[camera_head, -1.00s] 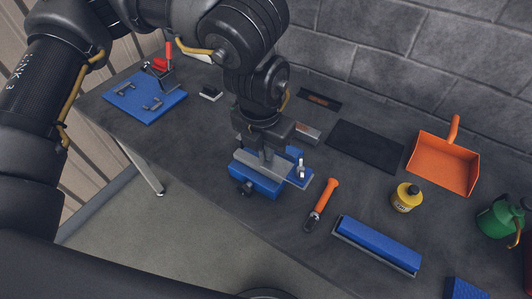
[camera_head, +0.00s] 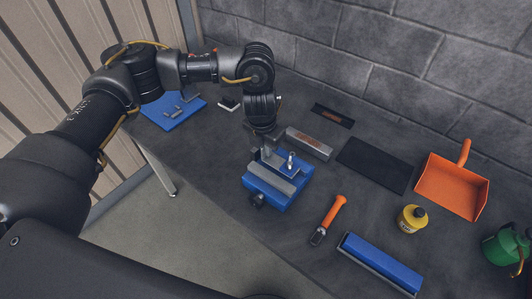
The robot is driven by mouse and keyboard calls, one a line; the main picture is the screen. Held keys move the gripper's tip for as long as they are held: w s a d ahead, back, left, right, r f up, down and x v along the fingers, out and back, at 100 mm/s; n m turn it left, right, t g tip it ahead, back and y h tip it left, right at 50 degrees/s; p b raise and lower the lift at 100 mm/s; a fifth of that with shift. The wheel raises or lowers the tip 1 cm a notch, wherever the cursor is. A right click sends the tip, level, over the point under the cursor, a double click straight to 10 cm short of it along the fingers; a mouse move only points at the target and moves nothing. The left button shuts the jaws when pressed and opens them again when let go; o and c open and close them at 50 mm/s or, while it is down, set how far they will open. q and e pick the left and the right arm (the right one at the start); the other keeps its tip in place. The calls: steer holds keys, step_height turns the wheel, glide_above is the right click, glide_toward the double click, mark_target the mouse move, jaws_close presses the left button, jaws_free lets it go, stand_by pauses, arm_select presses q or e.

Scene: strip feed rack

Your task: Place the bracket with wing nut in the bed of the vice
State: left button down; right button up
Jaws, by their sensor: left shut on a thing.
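The blue vice (camera_head: 292,197) with a grey front jaw (camera_head: 268,181) stands near the table's front edge. The bracket (camera_head: 284,167) is a small grey piece over the vice bed, just behind the front jaw. Its pale wing nut (camera_head: 291,160) stands upright. My left gripper (camera_head: 267,153) points down at the rear left of the vice and is shut on the bracket, which it partly hides. I cannot tell whether the bracket touches the bed. My right gripper is not in view.
A grey block (camera_head: 309,144) lies close behind the vice. A dark mat (camera_head: 372,165) is bare. A blue mat (camera_head: 165,117) holds grey parts.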

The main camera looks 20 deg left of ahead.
arm_select(q)
steer(key=shift+w+a+f, duration=0.15)
steer(key=shift+f, duration=0.25)
step_height(320, 180, down, 2)
steer(key=shift+f+p, duration=0.1)
steer(key=shift+p, duration=0.55)
steer(key=shift+w+f, duration=0.1)
steer(key=shift+f, duration=0.2)
steer(key=c, duration=2.1)
jaws_free()
steer(key=shift+f, duration=0.2)
steer(key=o, duration=0.5)
steer(key=shift+r, duration=0.1)
